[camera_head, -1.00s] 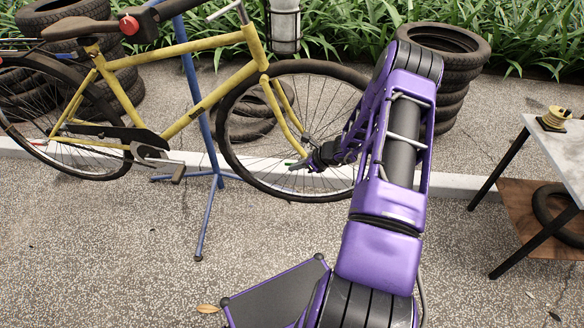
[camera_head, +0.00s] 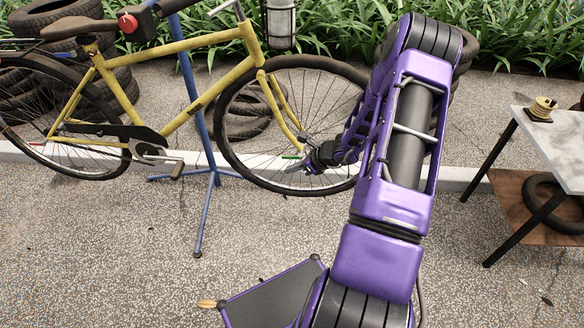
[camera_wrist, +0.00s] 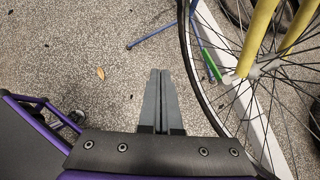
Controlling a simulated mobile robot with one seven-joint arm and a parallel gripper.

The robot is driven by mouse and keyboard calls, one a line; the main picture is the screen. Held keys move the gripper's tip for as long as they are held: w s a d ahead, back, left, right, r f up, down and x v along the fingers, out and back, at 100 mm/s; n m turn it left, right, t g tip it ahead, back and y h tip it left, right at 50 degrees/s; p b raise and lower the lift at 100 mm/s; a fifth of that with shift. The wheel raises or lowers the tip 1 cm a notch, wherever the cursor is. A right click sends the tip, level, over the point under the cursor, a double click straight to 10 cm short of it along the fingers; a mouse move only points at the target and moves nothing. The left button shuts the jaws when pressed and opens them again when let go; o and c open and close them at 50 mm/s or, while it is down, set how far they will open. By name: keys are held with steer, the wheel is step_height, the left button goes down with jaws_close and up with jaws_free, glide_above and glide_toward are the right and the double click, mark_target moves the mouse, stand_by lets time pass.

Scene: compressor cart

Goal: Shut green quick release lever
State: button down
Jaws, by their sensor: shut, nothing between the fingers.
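The green quick release lever (camera_head: 291,157) is at the front wheel hub of the yellow bicycle (camera_head: 184,112). In the head view it shows as a short green bar pointing left from the hub. In the wrist view the lever (camera_wrist: 211,65) runs from near the hub and fork end toward the wheel rim. My gripper (camera_head: 290,167) is beside the front wheel, just below the lever in the head view. In the wrist view my gripper (camera_wrist: 160,72) has its fingers together and empty, to the left of the lever and rim, apart from the lever in the picture.
A blue repair stand (camera_head: 209,165) holds the bicycle, with legs spread on the paving. A pale kerb (camera_head: 455,179) runs behind the wheel. Tyre stacks stand behind. The paving in front is clear.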

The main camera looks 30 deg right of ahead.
steer(key=shift+s+a+r, duration=0.35)
steer(key=shift+s+r, duration=0.25)
steer(key=shift+r, duration=0.1)
steer(key=shift+s+a+r, duration=0.35)
steer(key=shift+s+r, duration=0.25)
steer(key=shift+r, duration=0.1)
